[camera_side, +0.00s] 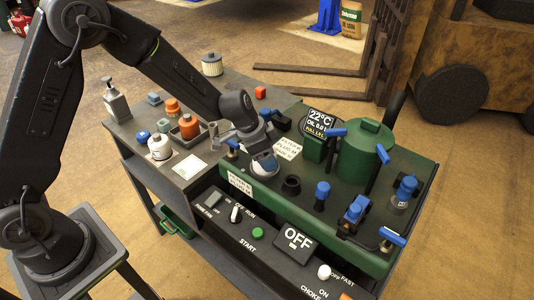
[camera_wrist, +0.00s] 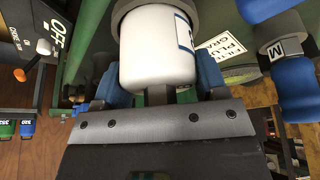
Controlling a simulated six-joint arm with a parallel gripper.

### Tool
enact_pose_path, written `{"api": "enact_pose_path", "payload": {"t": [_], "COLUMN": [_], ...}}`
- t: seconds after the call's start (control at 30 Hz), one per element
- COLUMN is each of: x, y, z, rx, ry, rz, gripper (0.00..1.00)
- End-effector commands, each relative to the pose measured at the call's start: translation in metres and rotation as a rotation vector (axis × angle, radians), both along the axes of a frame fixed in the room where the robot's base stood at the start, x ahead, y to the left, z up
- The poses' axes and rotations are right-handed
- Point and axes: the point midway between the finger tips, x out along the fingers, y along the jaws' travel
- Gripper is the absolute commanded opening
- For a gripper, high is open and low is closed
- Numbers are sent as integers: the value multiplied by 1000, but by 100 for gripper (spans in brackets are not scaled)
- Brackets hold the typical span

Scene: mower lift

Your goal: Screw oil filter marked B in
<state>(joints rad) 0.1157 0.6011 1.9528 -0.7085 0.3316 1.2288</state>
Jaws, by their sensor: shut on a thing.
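A white oil filter (camera_side: 263,167) is in my gripper (camera_side: 262,157) over the left part of the green engine deck (camera_side: 315,222). In the wrist view the white filter (camera_wrist: 157,52) sits between the blue finger pads of my gripper (camera_wrist: 160,85), which is shut on it. The filter's far end meets a dark grey round collar (camera_wrist: 124,8); I cannot tell whether it is threaded in. A blue-edged label shows at the filter's right side, but its letter is not readable. Another white canister (camera_side: 160,147) stands on the bench at left, its mark unclear.
An orange filter (camera_side: 189,127) stands in a dark tray on the bench. A black open port (camera_side: 291,185), blue-capped parts (camera_side: 322,194) and a green tank (camera_side: 364,150) stand close to the right of my gripper. A control panel (camera_side: 255,235) runs along the front.

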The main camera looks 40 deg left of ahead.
Motion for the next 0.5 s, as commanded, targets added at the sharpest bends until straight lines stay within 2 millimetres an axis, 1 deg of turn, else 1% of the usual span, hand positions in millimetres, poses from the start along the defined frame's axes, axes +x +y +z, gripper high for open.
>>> {"api": "enact_pose_path", "payload": {"t": [0.13,0.4,0.5], "x": [0,-2,-2], "y": [0,-1,-2], "z": [1,1,1], "rx": [-2,-2,-1], "ry": [-3,-2,-3], "rz": [-111,-482,-539], "gripper": [42,42,42]}}
